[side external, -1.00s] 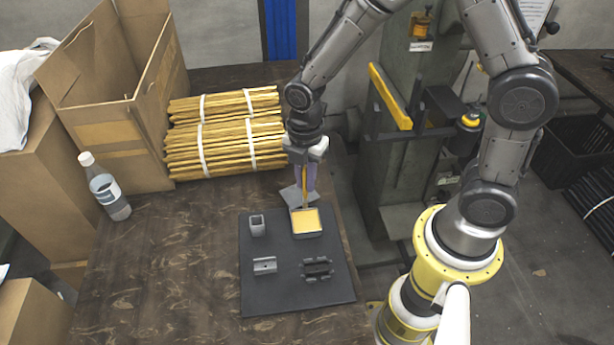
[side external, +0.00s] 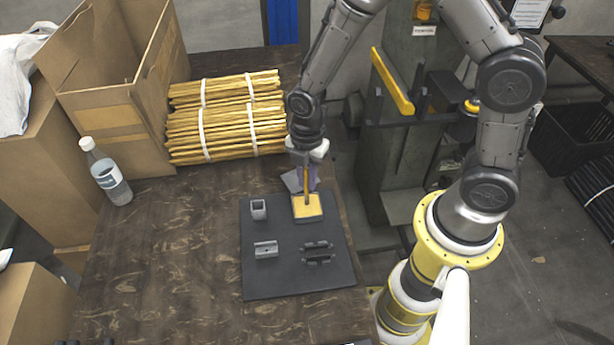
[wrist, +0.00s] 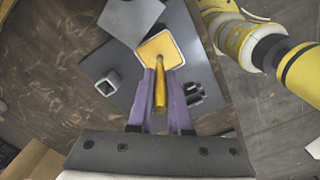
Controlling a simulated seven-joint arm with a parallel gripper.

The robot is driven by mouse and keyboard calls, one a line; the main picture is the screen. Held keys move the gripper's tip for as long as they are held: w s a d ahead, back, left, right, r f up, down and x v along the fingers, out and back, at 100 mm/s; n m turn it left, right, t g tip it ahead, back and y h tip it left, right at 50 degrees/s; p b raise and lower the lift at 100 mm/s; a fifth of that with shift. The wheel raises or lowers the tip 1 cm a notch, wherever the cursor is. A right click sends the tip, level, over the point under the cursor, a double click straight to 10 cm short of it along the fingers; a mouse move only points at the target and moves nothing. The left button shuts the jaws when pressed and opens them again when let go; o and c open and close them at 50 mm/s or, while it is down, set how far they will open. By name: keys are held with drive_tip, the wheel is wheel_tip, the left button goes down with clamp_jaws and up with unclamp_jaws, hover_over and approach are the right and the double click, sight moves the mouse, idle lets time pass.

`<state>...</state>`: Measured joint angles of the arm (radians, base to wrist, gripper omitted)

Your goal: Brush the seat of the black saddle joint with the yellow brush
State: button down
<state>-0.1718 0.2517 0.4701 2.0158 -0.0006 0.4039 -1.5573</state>
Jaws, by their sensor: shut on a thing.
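The black saddle joint (side external: 317,252) lies on the dark mat, front right, and shows in the wrist view (wrist: 194,95) just right of the fingers. Its seat is too small to make out. My gripper (side external: 305,180) is shut on the yellow brush (side external: 307,187), which hangs roughly upright, tip down. The wrist view shows the brush (wrist: 160,92) between the purple fingers. Its lower end is at the tray with a yellow pad (side external: 308,212), over the pad; I cannot tell whether it touches.
The dark mat (side external: 285,280) also holds a grey saddle-shaped part (side external: 265,249) and a hollow square grey part (side external: 258,209). A grey plate (side external: 291,180) lies behind the tray. Bundled sticks (side external: 228,130), a bottle (side external: 107,172) and a cardboard box (side external: 115,110) stand farther off.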

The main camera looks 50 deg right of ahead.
drive_tip(key=shift+f, duration=0.6)
idle(1.6)
drive_tip(key=shift+r, duration=3.55)
